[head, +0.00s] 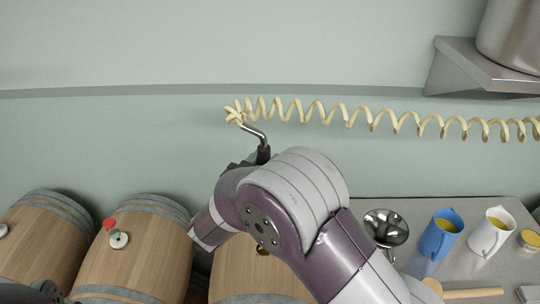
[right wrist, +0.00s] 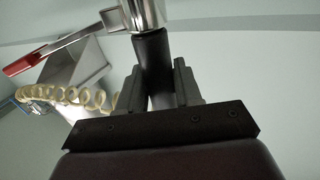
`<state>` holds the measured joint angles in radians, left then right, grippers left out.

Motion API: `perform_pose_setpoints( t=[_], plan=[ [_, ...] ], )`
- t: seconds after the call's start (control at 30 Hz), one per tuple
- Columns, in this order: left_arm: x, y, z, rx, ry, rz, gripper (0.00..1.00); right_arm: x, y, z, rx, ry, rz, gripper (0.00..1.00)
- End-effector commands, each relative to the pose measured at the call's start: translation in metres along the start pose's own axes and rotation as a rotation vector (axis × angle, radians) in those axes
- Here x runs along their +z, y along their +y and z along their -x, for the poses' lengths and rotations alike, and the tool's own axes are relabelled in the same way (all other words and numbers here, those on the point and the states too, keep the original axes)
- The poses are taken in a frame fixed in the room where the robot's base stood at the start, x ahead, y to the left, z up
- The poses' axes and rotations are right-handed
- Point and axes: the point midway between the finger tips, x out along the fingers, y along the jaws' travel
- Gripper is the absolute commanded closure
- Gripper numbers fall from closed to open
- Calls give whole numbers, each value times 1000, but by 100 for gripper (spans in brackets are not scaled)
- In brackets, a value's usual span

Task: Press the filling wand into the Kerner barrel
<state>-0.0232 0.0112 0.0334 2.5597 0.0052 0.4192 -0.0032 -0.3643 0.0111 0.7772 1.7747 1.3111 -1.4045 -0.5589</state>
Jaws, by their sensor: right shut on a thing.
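The filling wand (head: 254,133) shows its bent metal top and dark grip above my right arm in the head view. My right gripper (head: 247,163) is shut on it, partly hidden by my wrist. In the right wrist view, the fingers (right wrist: 158,88) close around the wand's black grip (right wrist: 152,58); its metal body and red lever (right wrist: 22,65) show beyond. The wand's lower end is hidden. Wooden barrels stand in a row: a left one (head: 40,240), a middle one (head: 150,255) and one partly behind my arm (head: 245,283). I cannot read which is Kerner. My left gripper is not in view.
A coiled cream hose (head: 350,113) runs from the wand to the right. A red-topped fitting (head: 115,234) sits on the middle barrel. A steel counter (head: 480,210) at right holds a funnel (head: 386,228), a blue jug (head: 439,235) and a white jug (head: 488,234). A shelf (head: 480,68) juts out above.

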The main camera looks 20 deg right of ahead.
Motion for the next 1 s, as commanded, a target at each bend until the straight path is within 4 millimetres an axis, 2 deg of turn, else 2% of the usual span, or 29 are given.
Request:
perform_pose_setpoints(
  t=[0.43, 1.0],
  plan=[
    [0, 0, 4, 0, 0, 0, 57, -1, -4, 0, -20, 3, -1, 100],
    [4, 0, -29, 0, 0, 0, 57, 44, -4, 0, -20, 3, -2, 100]
  ],
)
